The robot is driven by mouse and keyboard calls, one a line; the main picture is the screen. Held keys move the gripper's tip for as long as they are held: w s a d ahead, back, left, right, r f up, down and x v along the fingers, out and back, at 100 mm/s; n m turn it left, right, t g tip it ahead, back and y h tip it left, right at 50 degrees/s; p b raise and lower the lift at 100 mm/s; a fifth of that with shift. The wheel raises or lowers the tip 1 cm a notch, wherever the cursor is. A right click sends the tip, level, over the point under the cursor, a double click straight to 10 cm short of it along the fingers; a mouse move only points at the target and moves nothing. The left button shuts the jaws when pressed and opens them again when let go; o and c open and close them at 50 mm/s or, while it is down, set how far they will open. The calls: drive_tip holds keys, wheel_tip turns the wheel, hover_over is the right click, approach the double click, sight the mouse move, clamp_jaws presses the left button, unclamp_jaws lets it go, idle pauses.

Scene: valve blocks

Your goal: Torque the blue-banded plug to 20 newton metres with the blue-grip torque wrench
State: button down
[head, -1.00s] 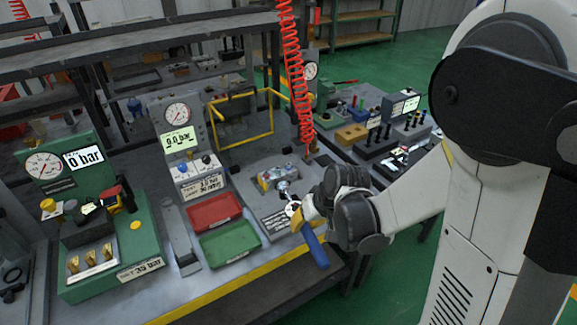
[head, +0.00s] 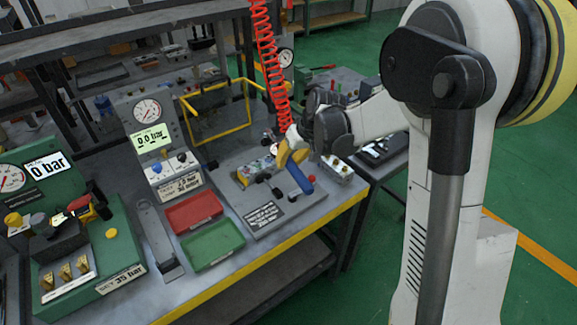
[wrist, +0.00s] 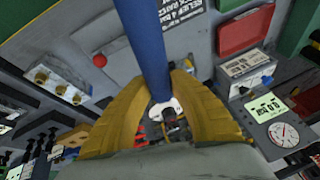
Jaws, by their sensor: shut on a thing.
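My gripper (head: 290,154) is shut on the blue-grip torque wrench (head: 299,178). The wrench is held above the bench, its blue handle pointing down and toward the front edge in the head view. In the wrist view the yellow fingers (wrist: 160,100) close around the blue handle (wrist: 147,35), with pale metal of the wrench showing between them. A grey valve block (head: 256,169) sits on the bench plate to the left of my gripper. A second block (head: 337,168) with brass-coloured plugs is to the right; it also shows in the wrist view (wrist: 52,80). I cannot make out a blue band on any plug.
A red tray (head: 194,211) and a green tray (head: 213,244) lie left of the plate. A gauge stand (head: 150,125) reads 0.0 bar. A green test unit (head: 110,246) is at the left. A coiled red hose (head: 270,65) hangs behind my gripper, near a yellow frame (head: 219,137).

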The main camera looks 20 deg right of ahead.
drive_tip(key=shift+f+b, duration=1.95)
drive_tip(key=shift+f, duration=0.45)
drive_tip(key=shift+f+b, duration=1.1)
drive_tip(key=shift+f, duration=0.15)
drive_tip(key=shift+s+a+m+h, duration=0.1)
drive_tip(key=shift+a+m+h, duration=0.3)
drive_tip(key=shift+a+m, duration=0.7)
drive_tip(key=shift+a, duration=0.25)
drive_tip(key=shift+a+m+t+h, duration=0.3)
drive_tip(key=shift+a+m, duration=0.4)
drive_tip(key=shift+a, duration=0.45)
drive_tip(key=shift+d, duration=0.1)
